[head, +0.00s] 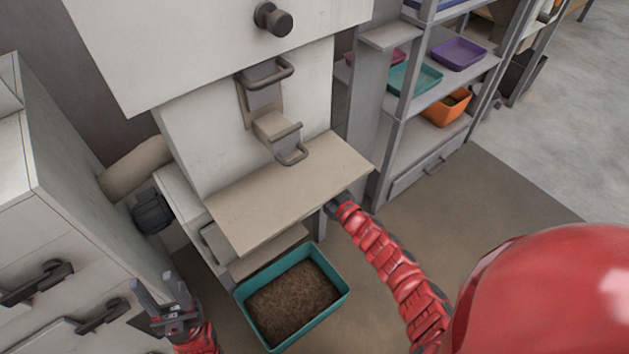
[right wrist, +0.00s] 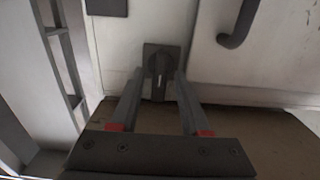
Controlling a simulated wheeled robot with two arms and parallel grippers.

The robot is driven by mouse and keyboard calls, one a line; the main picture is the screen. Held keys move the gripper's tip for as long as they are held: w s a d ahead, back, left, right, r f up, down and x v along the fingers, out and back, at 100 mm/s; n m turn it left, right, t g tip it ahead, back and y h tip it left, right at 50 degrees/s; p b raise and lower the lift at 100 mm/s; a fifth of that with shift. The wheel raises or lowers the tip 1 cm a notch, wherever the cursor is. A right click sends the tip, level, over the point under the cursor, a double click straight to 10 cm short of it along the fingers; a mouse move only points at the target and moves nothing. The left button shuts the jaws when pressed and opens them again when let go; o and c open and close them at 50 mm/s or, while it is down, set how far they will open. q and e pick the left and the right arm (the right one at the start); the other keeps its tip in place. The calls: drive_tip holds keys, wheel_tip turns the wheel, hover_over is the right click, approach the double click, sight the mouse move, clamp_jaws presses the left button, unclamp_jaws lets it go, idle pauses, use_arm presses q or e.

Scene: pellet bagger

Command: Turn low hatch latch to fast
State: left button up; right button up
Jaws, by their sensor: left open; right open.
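In the right wrist view a dark latch knob (right wrist: 159,66) on a dark square plate sits on the pale panel of the machine. A light mark on the knob points roughly up and down the picture. My right gripper (right wrist: 158,88) is open, its two fingers pointing at the latch, one on each side of the knob. I cannot tell whether they touch it. In the head view the beige shelf (head: 285,190) hides the latch and most of that gripper. My left gripper (head: 165,298) is open and empty at the lower left.
A teal bin (head: 336,309) of brown pellets stands under the shelf. A grey rack (head: 398,130) with coloured trays is at the right. White cabinets (head: 50,215) with dark handles are near my left gripper. A dark bent handle (right wrist: 240,25) is right of the latch.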

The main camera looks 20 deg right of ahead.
drive_tip(key=shift+w+a, duration=0.15)
drive_tip(key=shift+w, duration=0.15)
clamp_jaws()
idle(0.5)
drive_tip(key=shift+s+a+f+n+b, duration=0.1)
drive_tip(key=shift+n+b, duration=1.75)
drive_tip(key=shift+n, duration=1.15)
drive_tip(key=shift+w+a+f+n+b, duration=0.15)
drive_tip(key=shift+n+b, duration=1.65)
drive_tip(key=shift+n, duration=1.2)
drive_tip(key=shift+s+f+n+b, duration=0.15)
drive_tip(key=shift+n+b, duration=1.7)
drive_tip(key=shift+n, duration=1.15)
drive_tip(key=shift+r, duration=0.1)
